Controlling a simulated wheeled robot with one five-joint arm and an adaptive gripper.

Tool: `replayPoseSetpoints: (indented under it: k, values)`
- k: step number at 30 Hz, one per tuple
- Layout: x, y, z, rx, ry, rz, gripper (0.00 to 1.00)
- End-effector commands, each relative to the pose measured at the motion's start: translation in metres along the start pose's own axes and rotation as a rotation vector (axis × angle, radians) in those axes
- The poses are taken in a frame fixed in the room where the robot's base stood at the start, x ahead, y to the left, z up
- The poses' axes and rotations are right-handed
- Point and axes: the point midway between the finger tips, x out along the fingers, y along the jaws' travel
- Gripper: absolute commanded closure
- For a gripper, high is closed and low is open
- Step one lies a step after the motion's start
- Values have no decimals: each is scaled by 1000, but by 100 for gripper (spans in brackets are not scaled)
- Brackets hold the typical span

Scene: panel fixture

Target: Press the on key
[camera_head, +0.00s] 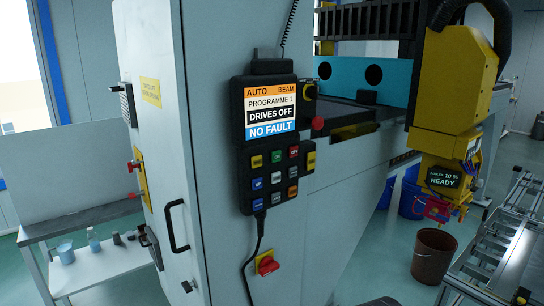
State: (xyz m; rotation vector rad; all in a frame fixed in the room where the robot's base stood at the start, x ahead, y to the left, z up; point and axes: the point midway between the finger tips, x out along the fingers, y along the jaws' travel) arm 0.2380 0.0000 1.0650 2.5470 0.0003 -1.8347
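A black control pendant (239,130) hangs on the side of a grey cabinet. Its screen (270,110) reads AUTO, BEAM, PROGRAMME 1, DRIVES OFF, NO FAULT. Below the screen is a keypad with rows of small coloured keys. The top row has a yellow key (256,161), a green key (275,156) and a red key (293,152). The key labels are too small to read, so I cannot tell which one is marked on. My gripper is not recognisable in this view.
A red-and-yellow rotary switch (267,264) sits low on the cabinet (220,190). A black handle (175,228) projects at left. A yellow machine head (455,85), with a display reading READY, hangs at right above a brown bin (433,256). A side table (110,268) stands at left.

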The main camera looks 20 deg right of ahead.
Motion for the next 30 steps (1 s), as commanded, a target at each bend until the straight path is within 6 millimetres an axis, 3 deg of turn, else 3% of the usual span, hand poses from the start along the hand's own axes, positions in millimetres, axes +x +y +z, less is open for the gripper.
replayPoseSetpoints:
  k: [3, 18, 30]
  values:
    - [0, 0, 0, 0, 0, 0, 55]
    - [0, 0, 0, 0, 0, 0, 99]
    - [0, 0, 0, 0, 0, 0, 100]
